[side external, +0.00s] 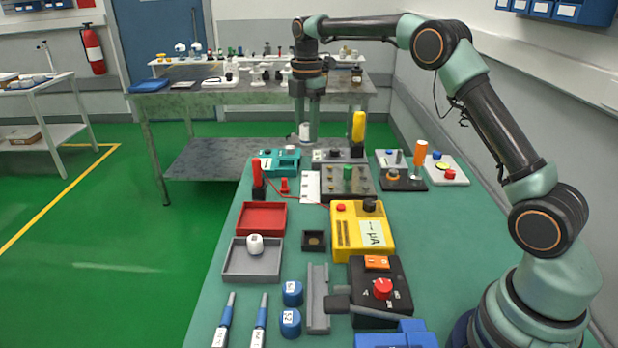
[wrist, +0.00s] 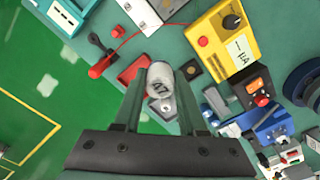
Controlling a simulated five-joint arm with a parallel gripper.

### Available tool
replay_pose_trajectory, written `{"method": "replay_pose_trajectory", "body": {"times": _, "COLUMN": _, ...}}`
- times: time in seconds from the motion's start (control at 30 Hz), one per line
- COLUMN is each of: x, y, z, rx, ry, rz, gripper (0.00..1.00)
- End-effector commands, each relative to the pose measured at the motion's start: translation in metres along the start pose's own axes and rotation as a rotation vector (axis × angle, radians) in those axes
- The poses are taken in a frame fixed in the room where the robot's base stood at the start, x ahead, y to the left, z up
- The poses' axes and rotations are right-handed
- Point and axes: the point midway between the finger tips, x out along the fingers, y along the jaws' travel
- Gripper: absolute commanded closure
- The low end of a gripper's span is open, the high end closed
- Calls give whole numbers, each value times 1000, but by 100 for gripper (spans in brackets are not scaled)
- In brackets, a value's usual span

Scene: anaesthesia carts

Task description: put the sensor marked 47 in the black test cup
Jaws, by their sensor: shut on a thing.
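My gripper (side external: 305,112) is shut on a white, rounded sensor (wrist: 161,78), whose grey face reads 47 in the wrist view. The sensor also shows below the fingers in the side view (side external: 304,132). My gripper (wrist: 161,88) holds it in the air above the far part of the green bench. The black test cup (side external: 313,240) is a small square, open-topped box on the bench, left of the yellow meter. It is nearer the side camera than my gripper, and apart from it. Its inside looks dark brown.
A grey tray (side external: 236,270) holds another white sensor (side external: 255,243). A red tray (side external: 261,230) lies behind it. The yellow meter (side external: 348,250) stands right of the cup. A black-and-red post (side external: 258,181) and tall yellow-handled tool (side external: 358,128) rise near my gripper.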

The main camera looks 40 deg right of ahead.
Motion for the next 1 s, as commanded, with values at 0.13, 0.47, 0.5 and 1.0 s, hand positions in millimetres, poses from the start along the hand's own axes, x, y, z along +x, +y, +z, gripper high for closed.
{"method": "replay_pose_trajectory", "body": {"times": 0.13, "x": 0, "y": 0, "z": 0, "rx": 1, "ry": 0, "rz": 0, "gripper": 100}}
{"method": "replay_pose_trajectory", "body": {"times": 0.47, "x": 39, "y": -2, "z": 0, "rx": 2, "ry": 1, "rz": -7, "gripper": 100}}
{"method": "replay_pose_trajectory", "body": {"times": 0.5, "x": 49, "y": -1, "z": 0, "rx": 2, "ry": 1, "rz": -7, "gripper": 100}}
{"method": "replay_pose_trajectory", "body": {"times": 1.0, "x": 152, "y": -1, "z": 0, "rx": 3, "ry": 0, "rz": -2, "gripper": 100}}
